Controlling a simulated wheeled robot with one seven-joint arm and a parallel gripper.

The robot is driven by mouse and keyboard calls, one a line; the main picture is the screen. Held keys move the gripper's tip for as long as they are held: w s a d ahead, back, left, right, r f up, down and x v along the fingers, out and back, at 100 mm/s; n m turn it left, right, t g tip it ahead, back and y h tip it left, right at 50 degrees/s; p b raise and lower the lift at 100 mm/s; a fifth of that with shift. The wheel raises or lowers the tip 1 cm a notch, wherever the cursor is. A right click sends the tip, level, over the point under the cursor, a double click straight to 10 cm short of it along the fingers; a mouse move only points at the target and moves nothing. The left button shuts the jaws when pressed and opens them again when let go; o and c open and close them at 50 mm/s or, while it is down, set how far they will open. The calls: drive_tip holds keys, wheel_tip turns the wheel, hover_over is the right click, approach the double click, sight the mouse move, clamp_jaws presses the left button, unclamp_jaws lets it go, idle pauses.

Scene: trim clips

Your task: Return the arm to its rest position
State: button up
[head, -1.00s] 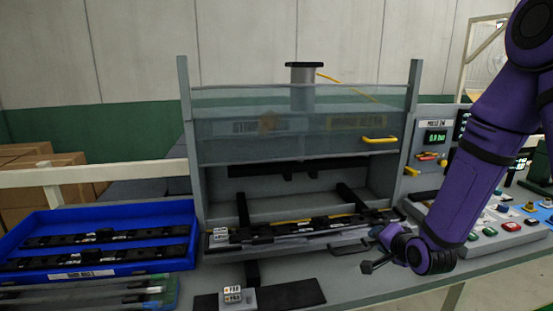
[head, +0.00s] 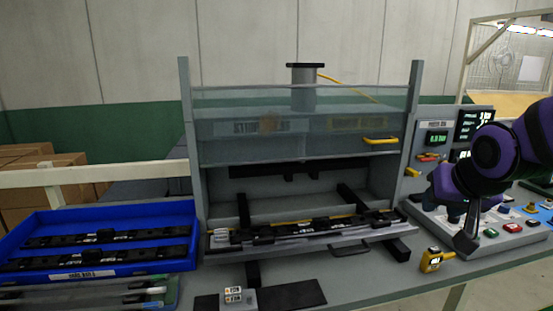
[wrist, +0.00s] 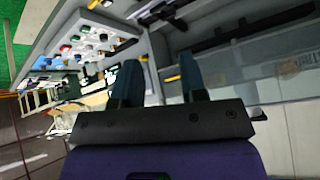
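My arm is the purple one at the right of the head view. My gripper (head: 466,241) hangs at its end, fingers downward, in front of the button panel and right of the press. In the wrist view my gripper (wrist: 158,75) shows two dark fingers set apart, with nothing between them. The press (head: 300,195) stands in the middle with its clear guard (head: 290,140) across the upper front. A long black trim piece (head: 310,230) lies in the press's fixture.
A blue tray (head: 95,268) with black trim strips sits at the left. A yellow handheld device (head: 435,260) stands on the bench, just left of my gripper. The button panel (head: 505,225) is behind it. A small block (head: 235,296) sits on a dark mat at the front.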

drive_tip(key=s+r+n+g, duration=0.1)
drive_tip(key=s+r, duration=0.2)
drive_tip(key=s, duration=0.4)
drive_tip(key=s+r+n+g, duration=0.1)
drive_tip(key=s+r+n, duration=0.1)
drive_tip(key=s, duration=0.6)
drive_tip(key=shift+r, duration=0.4)
drive_tip(key=shift+w, duration=0.1)
idle(0.8)
